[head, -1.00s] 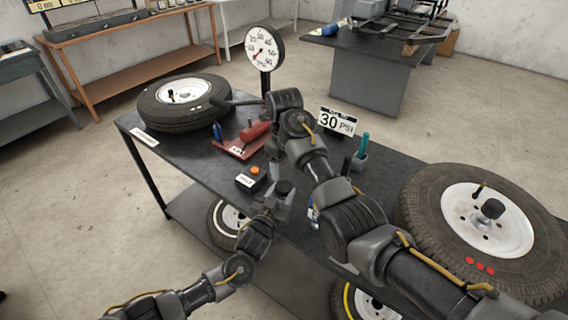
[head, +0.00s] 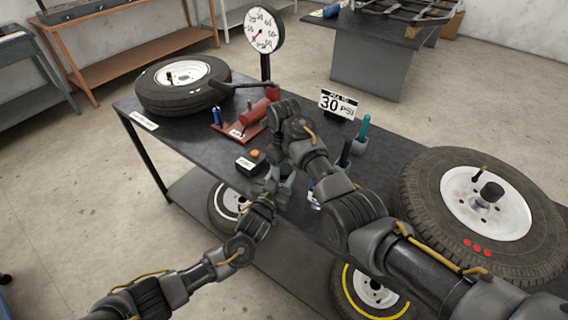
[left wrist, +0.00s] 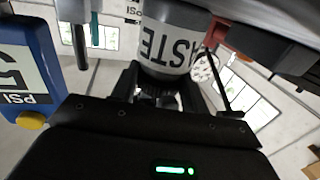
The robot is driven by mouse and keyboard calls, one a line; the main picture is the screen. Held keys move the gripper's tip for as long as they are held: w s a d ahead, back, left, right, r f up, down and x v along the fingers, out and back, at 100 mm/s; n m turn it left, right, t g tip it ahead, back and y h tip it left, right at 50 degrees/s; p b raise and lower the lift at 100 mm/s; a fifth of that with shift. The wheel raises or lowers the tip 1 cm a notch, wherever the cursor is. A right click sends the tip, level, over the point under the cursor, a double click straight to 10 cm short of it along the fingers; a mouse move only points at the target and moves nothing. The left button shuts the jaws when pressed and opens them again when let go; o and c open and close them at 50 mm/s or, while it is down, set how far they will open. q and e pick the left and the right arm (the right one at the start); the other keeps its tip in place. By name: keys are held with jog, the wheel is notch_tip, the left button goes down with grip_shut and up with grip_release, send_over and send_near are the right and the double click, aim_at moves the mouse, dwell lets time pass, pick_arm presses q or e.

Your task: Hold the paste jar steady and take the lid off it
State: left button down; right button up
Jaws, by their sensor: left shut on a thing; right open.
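The paste jar (left wrist: 165,45) is grey-white with dark lettering and appears upside down in the left wrist view. A dark ribbed part (left wrist: 158,93), which looks like its lid, shows below it between the fingers. My left gripper (left wrist: 160,85) is shut on the jar, one finger on each side. In the head view my left gripper (head: 268,194) is at the table's near edge, and the jar is mostly hidden by my arms. My right gripper (head: 275,172) is open and points down close above the jar. Its fingertips are hard to see, and I cannot tell whether they touch the lid.
A black box with an orange button (head: 252,160) stands left of the grippers. A 30 PSI sign (head: 338,104) and a teal tool in a holder (head: 362,133) stand to the right. A large tyre (head: 430,215) fills the right side.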

jog(key=c, duration=1)
jog(key=n, duration=0.4)
dwell(0.4)
jog(key=o, duration=1.1)
jog(key=shift+c, duration=0.2)
jog(key=shift+r, duration=0.1)
jog(key=shift+r, duration=2.2)
notch_tip(320, 180, up, 4)
jog(key=m, duration=0.4)
jog(key=shift+f, duration=0.25)
jog(key=shift+c, duration=0.3)
jog(key=shift+f, duration=4.05)
